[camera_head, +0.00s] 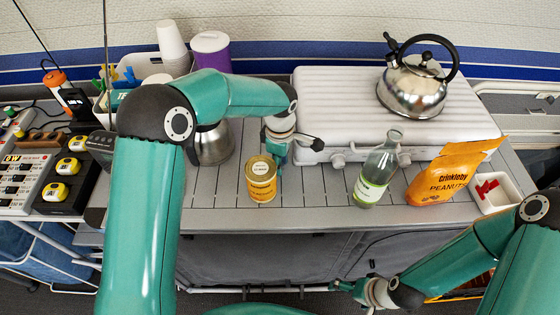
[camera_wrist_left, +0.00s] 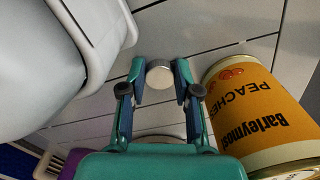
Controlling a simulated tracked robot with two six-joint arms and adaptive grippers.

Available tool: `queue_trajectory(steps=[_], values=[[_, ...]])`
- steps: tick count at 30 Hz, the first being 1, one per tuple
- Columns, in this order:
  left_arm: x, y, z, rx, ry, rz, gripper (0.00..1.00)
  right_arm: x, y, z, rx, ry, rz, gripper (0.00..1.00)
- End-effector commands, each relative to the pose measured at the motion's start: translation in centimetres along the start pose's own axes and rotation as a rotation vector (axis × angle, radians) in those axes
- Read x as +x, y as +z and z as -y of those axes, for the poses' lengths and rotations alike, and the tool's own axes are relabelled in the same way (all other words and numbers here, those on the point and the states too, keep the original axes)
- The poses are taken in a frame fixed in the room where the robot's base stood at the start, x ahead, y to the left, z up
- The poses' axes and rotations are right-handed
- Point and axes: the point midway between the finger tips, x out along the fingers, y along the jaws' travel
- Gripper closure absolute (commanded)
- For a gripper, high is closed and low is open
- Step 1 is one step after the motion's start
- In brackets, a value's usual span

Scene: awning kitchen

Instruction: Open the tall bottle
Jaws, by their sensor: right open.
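The tall bottle (camera_head: 371,180) is clear glass with a white label and greenish contents. It stands upright on the slatted counter in front of the stove, and I see no cap on its neck. My left gripper (camera_head: 279,158) is low over the counter behind the can, well left of the bottle. The cap is hidden in the head view. My right gripper (camera_head: 340,286) is open and empty below the counter's front edge.
A yellow peaches can (camera_head: 261,183) is close beside my left gripper; it also shows in the left wrist view (camera_wrist_left: 252,105). An orange peanut bag (camera_head: 446,175) stands right of the bottle. A kettle (camera_head: 412,85) sits on the white stove (camera_head: 325,100). Counter between can and bottle is clear.

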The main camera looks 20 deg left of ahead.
Motion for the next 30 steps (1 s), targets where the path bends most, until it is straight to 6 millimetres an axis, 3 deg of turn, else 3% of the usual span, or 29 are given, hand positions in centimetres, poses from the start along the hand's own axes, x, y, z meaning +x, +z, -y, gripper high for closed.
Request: queue_trajectory(steps=[1,3,17,30], values=[[0.0,0.0,0.0,0.001,0.000,0.000,0.58,0.0,0.0,0.0,0.000,0.000,0.000,0.00],[0.0,0.0,0.0,0.001,0.000,0.000,0.46,0.0,0.0,0.0,0.000,0.000,0.000,0.00],[-0.9,0.1,-0.1,0.001,0.002,0.000,0.46,-0.1,0.0,0.1,0.000,0.000,0.000,0.00],[-9.1,0.1,-0.1,0.001,0.005,0.000,0.46,0.4,0.0,-0.1,0.000,0.000,0.000,0.00]])
